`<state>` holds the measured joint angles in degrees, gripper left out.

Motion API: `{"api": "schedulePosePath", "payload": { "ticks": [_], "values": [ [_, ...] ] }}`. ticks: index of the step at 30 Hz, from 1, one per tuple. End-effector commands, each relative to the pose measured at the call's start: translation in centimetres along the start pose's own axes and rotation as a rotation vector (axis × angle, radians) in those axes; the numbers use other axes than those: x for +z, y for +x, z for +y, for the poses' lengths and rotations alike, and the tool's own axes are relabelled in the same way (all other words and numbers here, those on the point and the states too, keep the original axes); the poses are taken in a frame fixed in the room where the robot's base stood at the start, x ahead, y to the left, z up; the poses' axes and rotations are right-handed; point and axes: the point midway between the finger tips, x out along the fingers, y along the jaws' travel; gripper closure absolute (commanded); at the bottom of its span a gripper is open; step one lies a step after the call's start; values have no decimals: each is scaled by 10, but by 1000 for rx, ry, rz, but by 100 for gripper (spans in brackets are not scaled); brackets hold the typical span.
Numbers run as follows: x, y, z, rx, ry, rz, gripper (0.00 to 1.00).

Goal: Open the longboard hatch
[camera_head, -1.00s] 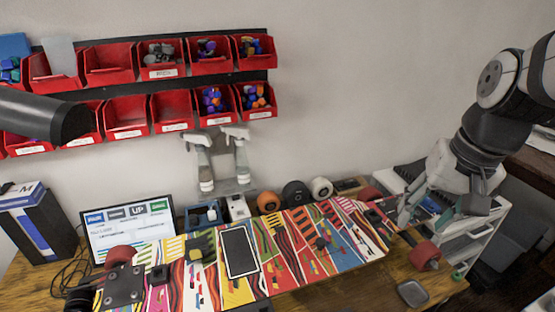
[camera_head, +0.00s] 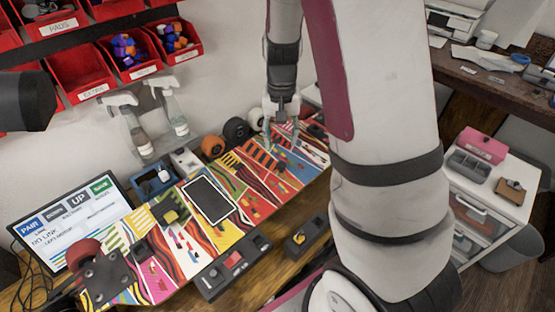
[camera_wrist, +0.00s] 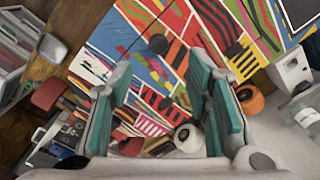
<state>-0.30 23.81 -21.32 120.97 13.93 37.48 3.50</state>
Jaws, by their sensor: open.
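The longboard (camera_head: 242,180) lies deck-up on the bench, with a many-coloured striped deck. A black rectangular panel with a pale border (camera_head: 210,199) is at its middle; I cannot tell whether this is the hatch. Its corner shows at the top right of the wrist view (camera_wrist: 302,10). A small dark round knob (camera_wrist: 158,44) is on the deck just ahead of my fingers. My gripper (camera_head: 281,140) is open and empty above the far right part of the deck. Its teal finger pads (camera_wrist: 165,85) are wide apart, over striped artwork. I cannot tell its exact height.
A row of wheels, including an orange one (camera_head: 213,147), stands behind the board. Dark modules (camera_head: 233,267) sit along the front edge. A white drawer cart (camera_head: 490,195) is at right.

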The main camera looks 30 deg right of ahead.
Motion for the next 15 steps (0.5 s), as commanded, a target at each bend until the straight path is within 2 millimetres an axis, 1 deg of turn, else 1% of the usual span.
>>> {"api": "schedulePosePath", "payload": {
  "ticks": [1,3,9,12,15],
  "values": [
    [1,12,2,4,1,-5,56],
    [1,26,1,3,2,-5,56],
    [1,62,1,2,1,-4,56],
    [1,75,1,2,0,-2,56],
    [0,84,1,1,0,-1,56]
  ]
}}
